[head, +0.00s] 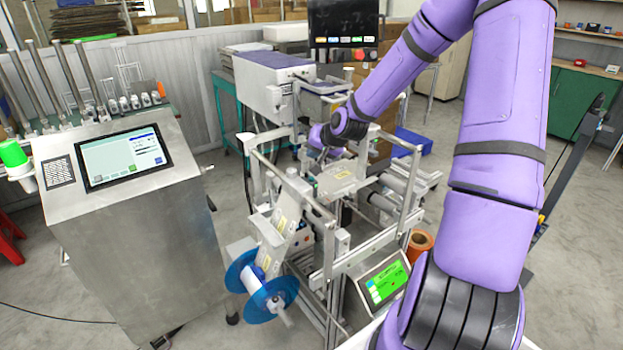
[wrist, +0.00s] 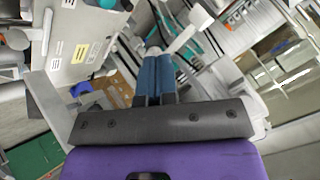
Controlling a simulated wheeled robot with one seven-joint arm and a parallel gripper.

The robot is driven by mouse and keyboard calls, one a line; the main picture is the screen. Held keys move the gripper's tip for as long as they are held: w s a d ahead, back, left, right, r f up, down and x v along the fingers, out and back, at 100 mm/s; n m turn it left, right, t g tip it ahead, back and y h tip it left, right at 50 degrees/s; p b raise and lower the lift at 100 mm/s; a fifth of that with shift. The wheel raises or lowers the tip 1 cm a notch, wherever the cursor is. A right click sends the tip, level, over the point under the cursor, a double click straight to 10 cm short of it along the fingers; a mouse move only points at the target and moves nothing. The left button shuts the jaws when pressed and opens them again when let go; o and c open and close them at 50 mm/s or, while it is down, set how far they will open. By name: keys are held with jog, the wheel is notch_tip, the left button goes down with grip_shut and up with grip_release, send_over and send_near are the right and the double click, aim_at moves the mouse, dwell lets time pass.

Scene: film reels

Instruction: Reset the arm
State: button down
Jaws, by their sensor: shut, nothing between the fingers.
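My purple arm reaches from the lower right over the metal film machine (head: 345,180) in the head view. Its end is small and partly hidden among the machine's frame there, so the fingers are hard to make out. In the wrist view my gripper (wrist: 154,58) shows two blue-grey fingers side by side, shut with nothing between them. A white roller or bar end of the machine shows just beyond the fingertips; I cannot tell whether they touch.
A blue film reel (head: 262,287) sits at the machine's lower front. A green-lit touch panel (head: 385,283) and an orange-brown roll (head: 419,243) are at its right. A steel cabinet with a screen (head: 124,157) stands left. Grey floor is open between cabinet and machine.

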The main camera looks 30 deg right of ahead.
dwell(0.4)
jog(key=s+a+r+n+g+h, duration=0.3)
jog(key=s+a+r+n+g, duration=0.15)
jog(key=s+a+r, duration=0.85)
jog(key=s+a+r+n+y, duration=0.1)
jog(key=s+r, duration=0.4)
jog(key=s, duration=0.5)
jog(key=s+a+r+n, duration=0.2)
jog(key=s+r, duration=0.3)
jog(key=s, duration=0.6)
jog(key=shift+r+y, duration=0.35)
jog(key=shift+y, duration=0.05)
jog(key=shift+s+t, duration=0.1)
jog(key=shift+t, duration=0.15)
